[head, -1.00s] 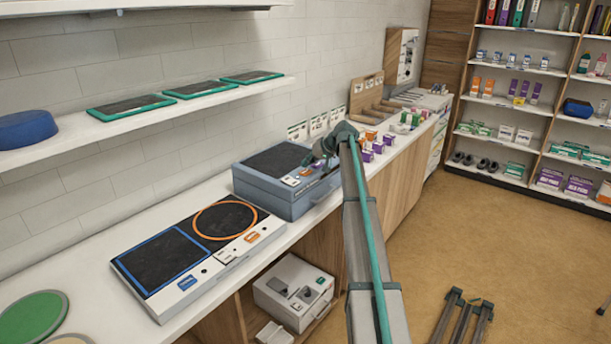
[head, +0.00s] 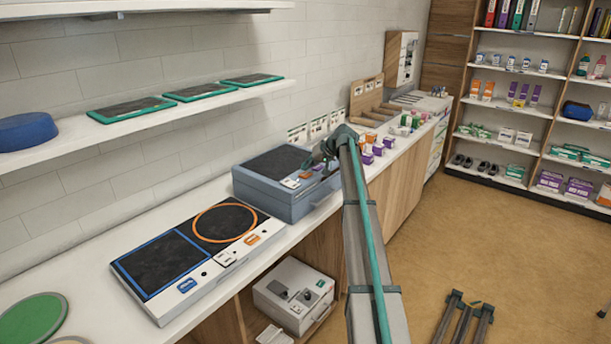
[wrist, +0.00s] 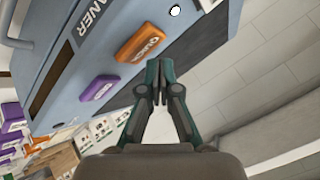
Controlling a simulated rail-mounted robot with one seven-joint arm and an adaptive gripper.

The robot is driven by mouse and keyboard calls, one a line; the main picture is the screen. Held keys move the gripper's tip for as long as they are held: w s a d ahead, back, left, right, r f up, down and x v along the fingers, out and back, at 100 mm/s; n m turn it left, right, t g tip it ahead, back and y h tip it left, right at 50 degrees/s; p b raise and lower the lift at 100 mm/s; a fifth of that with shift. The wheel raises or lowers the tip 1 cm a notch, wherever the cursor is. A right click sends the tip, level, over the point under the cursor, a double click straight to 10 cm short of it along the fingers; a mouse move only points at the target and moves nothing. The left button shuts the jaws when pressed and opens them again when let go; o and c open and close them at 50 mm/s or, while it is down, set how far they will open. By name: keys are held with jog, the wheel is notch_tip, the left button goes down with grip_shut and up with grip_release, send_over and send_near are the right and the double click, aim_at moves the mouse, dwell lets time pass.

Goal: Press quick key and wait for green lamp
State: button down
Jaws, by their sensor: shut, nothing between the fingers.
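The blue-grey cleaner unit (head: 272,203) stands on the counter, with a dark panel on top. In the wrist view its orange quick key (wrist: 143,42) is on the sloped front, with a purple key (wrist: 99,88) to its lower left. A small round lamp (wrist: 175,10) near the top edge looks white, not green. My gripper (wrist: 158,66) is shut and empty, its tips just right of and below the quick key in the picture; a touch cannot be made out. In the head view my gripper (head: 328,158) is at the unit's right end, partly hidden by my arm.
A two-pad unit (head: 187,285) with a blue square and an orange circle stands left on the counter. Small boxes (head: 378,148) stand beyond the cleaner unit. A wall shelf (head: 65,134) runs above the counter. A white device (head: 292,292) sits below.

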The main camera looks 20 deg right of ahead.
aim_at(307, 174)
jog(key=shift+f, duration=0.1)
dwell(0.4)
jog(key=shift+f+b, duration=0.3)
jog(key=shift+f, duration=0.05)
jog(key=shift+f, duration=0.4)
dwell(0.7)
jog(key=shift+r, duration=0.8)
jog(key=shift+r, duration=0.1)
jog(key=shift+r+p, duration=0.65)
jog(key=shift+r, duration=1.8)
jog(key=shift+f, duration=0.1)
